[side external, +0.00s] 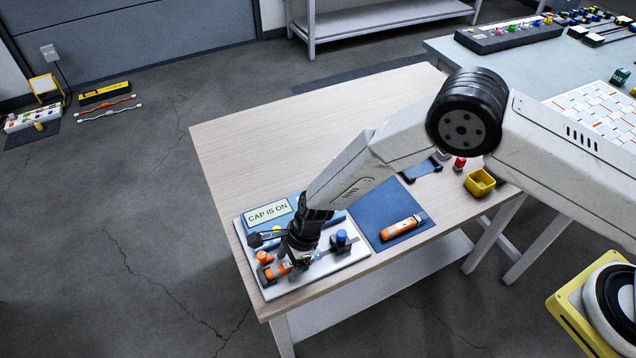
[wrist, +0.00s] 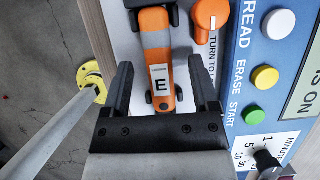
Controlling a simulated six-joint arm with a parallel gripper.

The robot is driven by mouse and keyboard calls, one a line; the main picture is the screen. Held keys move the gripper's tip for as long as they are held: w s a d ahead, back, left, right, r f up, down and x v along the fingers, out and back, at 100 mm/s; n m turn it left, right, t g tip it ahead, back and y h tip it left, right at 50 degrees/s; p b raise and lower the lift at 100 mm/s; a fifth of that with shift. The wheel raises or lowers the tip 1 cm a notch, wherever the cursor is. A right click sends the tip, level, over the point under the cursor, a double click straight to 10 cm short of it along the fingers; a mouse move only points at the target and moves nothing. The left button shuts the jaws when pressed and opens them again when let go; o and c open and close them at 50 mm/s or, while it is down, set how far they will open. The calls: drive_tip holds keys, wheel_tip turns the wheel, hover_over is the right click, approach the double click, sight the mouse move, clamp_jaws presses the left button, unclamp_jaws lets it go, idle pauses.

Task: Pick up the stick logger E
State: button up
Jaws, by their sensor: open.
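The stick logger E (wrist: 159,62) is orange with a white label marked "E". In the wrist view it lies lengthwise between the two dark fingers of my gripper (wrist: 161,72). The fingers are open, one on each side, with a gap at the left; I cannot tell whether the right finger touches it. Its upper end sits in a dark holder. In the side external view an orange part of the logger (side external: 273,272) shows on the white board, just left of my gripper (side external: 299,262), which points down and hides part of it.
A blue panel (wrist: 248,100) with white, yellow and green buttons stands right of the logger. Another orange logger (side external: 401,228) lies on a blue mat. A "CAP IS ON" display (side external: 267,213) is behind. The table's far left is clear.

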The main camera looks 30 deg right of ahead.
drive_tip(key=shift+c, duration=0.2)
clamp_jaws()
drive_tip(key=shift+r, duration=0.15)
drive_tip(key=shift+r, duration=1.1)
drive_tip(key=s+d+r, duration=0.7)
drive_tip(key=s+r, duration=0.3)
drive_tip(key=s, duration=0.1)
drive_tip(key=shift+s+d+r, duration=0.3)
drive_tip(key=shift+s+d, duration=0.05)
